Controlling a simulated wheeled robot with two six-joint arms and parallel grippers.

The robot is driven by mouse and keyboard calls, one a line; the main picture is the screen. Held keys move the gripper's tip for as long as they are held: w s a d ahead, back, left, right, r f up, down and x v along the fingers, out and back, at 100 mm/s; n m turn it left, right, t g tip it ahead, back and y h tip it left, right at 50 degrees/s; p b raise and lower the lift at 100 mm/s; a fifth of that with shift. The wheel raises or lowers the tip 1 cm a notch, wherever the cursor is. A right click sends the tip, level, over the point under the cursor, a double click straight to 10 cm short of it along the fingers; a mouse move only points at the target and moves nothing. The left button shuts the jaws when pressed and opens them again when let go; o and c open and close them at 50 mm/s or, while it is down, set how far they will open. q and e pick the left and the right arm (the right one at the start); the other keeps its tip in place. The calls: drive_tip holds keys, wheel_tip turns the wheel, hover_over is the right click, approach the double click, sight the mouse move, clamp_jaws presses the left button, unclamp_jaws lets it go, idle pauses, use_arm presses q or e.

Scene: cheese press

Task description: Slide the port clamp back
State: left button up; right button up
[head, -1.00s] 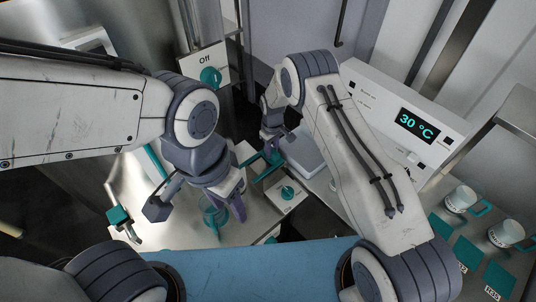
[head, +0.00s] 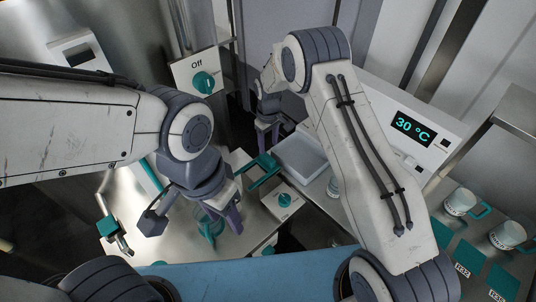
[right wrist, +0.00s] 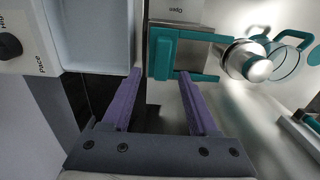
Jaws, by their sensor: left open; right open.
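The teal port clamp (head: 264,168) lies on the steel worktop in the middle of the head view. In the right wrist view the clamp (right wrist: 163,52) is a teal block with two prongs reaching right toward a round steel fitting (right wrist: 246,60). My right gripper (head: 268,128) is open, behind the clamp in the head view. In the right wrist view its open purple fingers (right wrist: 161,76) have their tips near the clamp's lower edge; contact cannot be told. My left gripper (head: 216,220) is open at a clear vessel with a teal handle (head: 210,228), which it partly hides.
A white tray (head: 301,156) sits right of the clamp, and a small box with a teal knob (head: 284,200) stands in front. A panel marked Off (head: 203,82) is behind. White mugs (head: 460,201) stand at the right.

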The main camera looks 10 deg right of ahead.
drive_tip(key=shift+r, duration=1.65)
drive_tip(key=s+a+r, duration=0.3)
drive_tip(key=s+r, duration=0.4)
drive_tip(key=s+a+r, duration=0.3)
drive_tip(key=s+r, duration=0.4)
drive_tip(key=s+d+r, duration=0.2)
drive_tip(key=s, duration=0.9)
drive_tip(key=s+d+r+y, duration=0.1)
drive_tip(key=s+d+r, duration=0.1)
drive_tip(key=s, duration=0.9)
drive_tip(key=shift+s+r, duration=0.2)
drive_tip(key=shift+r, duration=0.25)
